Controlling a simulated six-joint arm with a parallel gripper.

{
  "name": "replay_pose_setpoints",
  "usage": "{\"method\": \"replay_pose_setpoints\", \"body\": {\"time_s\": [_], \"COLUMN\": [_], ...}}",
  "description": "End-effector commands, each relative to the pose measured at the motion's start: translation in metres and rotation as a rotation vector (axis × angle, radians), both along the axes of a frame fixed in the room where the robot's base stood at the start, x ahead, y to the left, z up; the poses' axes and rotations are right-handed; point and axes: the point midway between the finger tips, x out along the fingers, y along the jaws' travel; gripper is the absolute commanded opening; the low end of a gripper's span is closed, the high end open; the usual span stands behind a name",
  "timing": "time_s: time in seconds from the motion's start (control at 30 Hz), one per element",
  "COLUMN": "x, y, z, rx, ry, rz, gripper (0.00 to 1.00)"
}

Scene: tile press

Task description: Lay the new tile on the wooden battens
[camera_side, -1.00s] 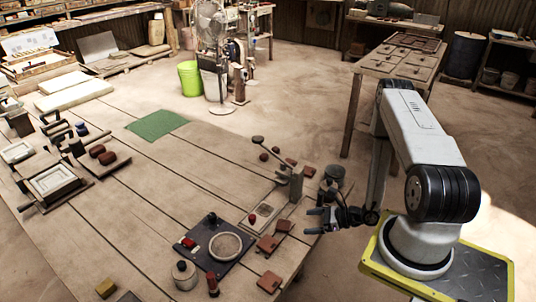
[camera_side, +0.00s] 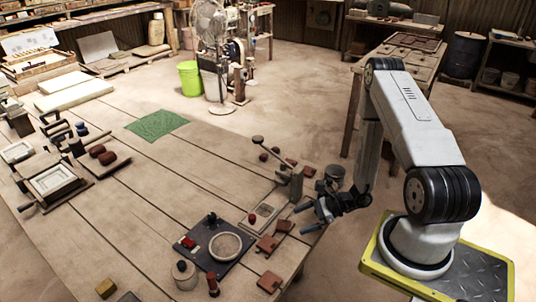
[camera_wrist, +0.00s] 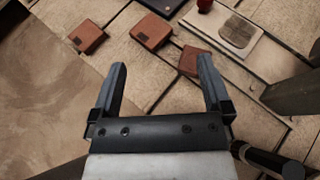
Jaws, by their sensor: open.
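My gripper (camera_side: 306,218) is open and empty beside the table's right edge in the side view. In the wrist view my gripper (camera_wrist: 162,66) has its two fingers wide apart, with nothing between them. Reddish-brown tiles lie on the table ahead of it: a left tile (camera_wrist: 87,37), a middle tile (camera_wrist: 152,32) and a right tile (camera_wrist: 193,61) close to the right fingertip. In the side view, small tiles show as a front tile (camera_side: 269,282) and a tile near the gripper (camera_side: 268,243). I cannot tell which tile is new, nor make out the wooden battens.
A lever press (camera_side: 291,182) stands close to my gripper. A pale board (camera_wrist: 225,32) with a grey patch lies beyond the tiles. A dark plate (camera_side: 213,262) with a round disc lies to the left. The table middle around the green mat (camera_side: 158,124) is mostly clear.

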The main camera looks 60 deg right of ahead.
Motion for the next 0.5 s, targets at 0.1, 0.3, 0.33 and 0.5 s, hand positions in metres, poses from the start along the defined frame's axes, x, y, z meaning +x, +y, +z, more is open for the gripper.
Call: {"method": "replay_pose_setpoints", "body": {"time_s": [0.1,0.3,0.33,0.5], "x": [0.003,-0.004,-0.006,-0.015], "y": [0.02,0.05,0.054,0.069], "z": [0.023,0.054,0.059,0.082], "rx": [-0.069,-0.211,-0.235,-0.392], "ry": [0.001,0.004,0.004,-0.011], "rz": [0.205,0.545,0.594,0.864], "gripper": [0.99,0.99,0.99,0.99]}}
